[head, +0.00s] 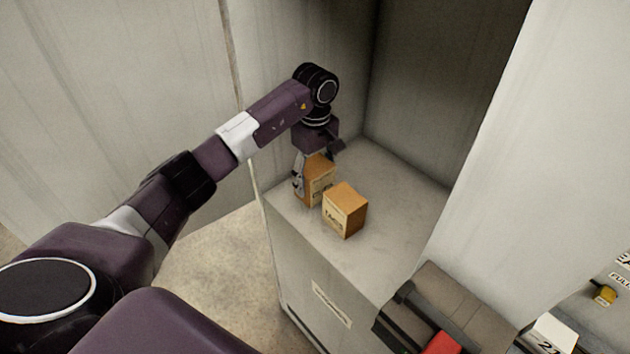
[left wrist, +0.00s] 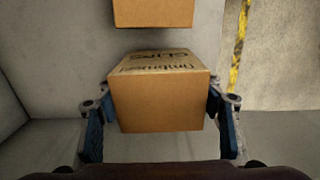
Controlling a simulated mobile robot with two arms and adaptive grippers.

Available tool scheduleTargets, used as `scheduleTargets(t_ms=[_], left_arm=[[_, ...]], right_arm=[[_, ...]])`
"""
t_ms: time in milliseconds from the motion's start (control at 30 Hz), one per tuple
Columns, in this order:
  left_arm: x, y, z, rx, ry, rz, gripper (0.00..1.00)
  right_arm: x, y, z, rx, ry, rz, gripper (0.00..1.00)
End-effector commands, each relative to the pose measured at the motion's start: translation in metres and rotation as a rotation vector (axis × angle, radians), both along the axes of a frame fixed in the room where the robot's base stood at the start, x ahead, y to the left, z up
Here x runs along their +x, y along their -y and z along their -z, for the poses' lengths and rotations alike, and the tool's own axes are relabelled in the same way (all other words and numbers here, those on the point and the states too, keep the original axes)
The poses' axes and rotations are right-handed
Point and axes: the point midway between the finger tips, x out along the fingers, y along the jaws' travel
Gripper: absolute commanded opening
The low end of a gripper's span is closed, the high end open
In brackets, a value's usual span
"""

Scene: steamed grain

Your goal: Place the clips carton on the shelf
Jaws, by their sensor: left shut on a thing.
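The clips carton (left wrist: 158,101) is an orange-brown box with dark lettering reading CLIPS on one face. In the head view the carton (head: 319,182) is at the left side of the shelf (head: 398,212), partly hidden by my gripper. My left gripper (head: 316,180) comes down over it from above. In the left wrist view its blue fingers (left wrist: 160,112) are shut on the carton, one on each side. The carton is upright, on or just above the shelf; I cannot tell which. My right gripper is not in view.
A second carton, marked TACKS or similar (head: 345,211), stands on the shelf right beside the clips carton. It also shows in the left wrist view (left wrist: 153,12). Cabinet walls (head: 435,70) rise behind and to the right. The shelf is clear toward the back.

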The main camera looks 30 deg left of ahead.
Motion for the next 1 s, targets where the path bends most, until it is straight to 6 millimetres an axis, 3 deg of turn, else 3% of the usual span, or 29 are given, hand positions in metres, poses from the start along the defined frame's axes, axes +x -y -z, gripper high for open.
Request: scheduleTargets(t_ms=[133,467,500,600,1000], left_arm=[[0.000,0.001,0.018,-0.001,0.000,0.000,0.27],[0.000,0.000,0.022,0.000,0.002,0.000,0.27],[0.000,0.000,0.022,0.000,0.001,0.000,0.64],[0.000,0.000,0.021,0.000,0.001,0.000,0.75],[0.000,0.000,0.017,0.000,0.000,0.000,0.79]], right_arm=[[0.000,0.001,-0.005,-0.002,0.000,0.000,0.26],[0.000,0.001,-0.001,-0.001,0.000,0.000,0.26],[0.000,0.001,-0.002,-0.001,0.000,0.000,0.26],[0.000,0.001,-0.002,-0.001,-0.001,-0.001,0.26],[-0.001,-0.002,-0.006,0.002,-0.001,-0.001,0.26]])
